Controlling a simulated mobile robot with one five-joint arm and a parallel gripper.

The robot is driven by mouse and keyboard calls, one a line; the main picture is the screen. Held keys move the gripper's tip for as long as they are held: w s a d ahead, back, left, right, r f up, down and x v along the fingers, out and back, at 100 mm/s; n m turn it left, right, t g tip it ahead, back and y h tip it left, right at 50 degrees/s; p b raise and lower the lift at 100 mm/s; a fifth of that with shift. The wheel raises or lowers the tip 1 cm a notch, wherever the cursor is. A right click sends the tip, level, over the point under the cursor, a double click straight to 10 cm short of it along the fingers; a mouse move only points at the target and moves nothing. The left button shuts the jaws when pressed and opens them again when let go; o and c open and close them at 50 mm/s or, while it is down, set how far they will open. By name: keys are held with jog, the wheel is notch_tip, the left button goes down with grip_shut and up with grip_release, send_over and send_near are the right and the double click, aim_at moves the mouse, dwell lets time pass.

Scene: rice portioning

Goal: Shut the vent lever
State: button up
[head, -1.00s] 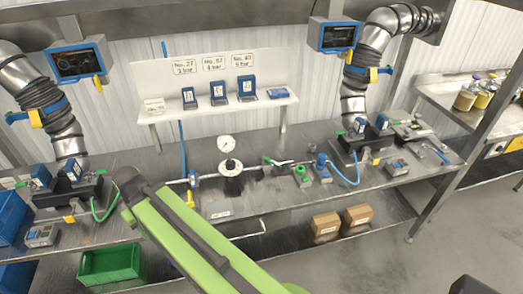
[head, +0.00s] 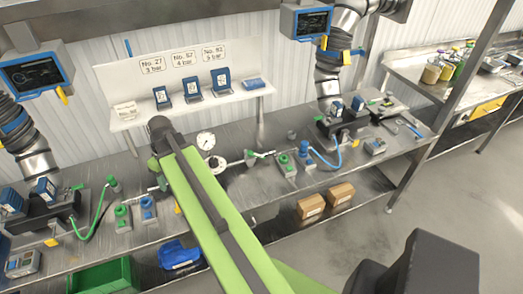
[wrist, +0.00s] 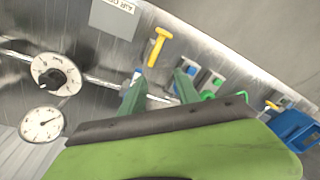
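In the head view only a bit of the yellow lever (head: 178,208) shows beside my green arm. I see no label that marks it as the vent lever. My gripper (wrist: 160,78) has two green fingers spread apart with nothing held between them. Whether a finger touches the pipe or valve is unclear.
The pressure gauge (head: 206,141) and a dark round knob (wrist: 54,77) are beside the valve line. Green and blue fittings (head: 148,209) stand on the bench left of my arm. A black device (head: 44,213) with a green hose is further left. Two cardboard boxes (head: 311,206) sit lower.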

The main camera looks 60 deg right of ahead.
jog(key=s+d+r+t+p, duration=0.1)
jog(key=s+d+r, duration=0.15)
jog(key=d, duration=0.65)
jog(key=s+d+r+p, duration=0.1)
jog(key=s+d, duration=0.2)
jog(key=d, duration=0.5)
jog(key=t+h+p, duration=0.1)
jog(key=t+p, duration=0.2)
send_near(260, 156)
jog(key=b+x, duration=0.7)
jog(key=b, duration=0.9)
jog(key=shift+w+f+b, duration=0.3)
jog(key=shift+w+b, duration=0.05)
jog(key=shift+b, duration=0.1)
jog(key=shift+r, duration=0.1)
grip_shut()
jog(key=shift+g, duration=0.3)
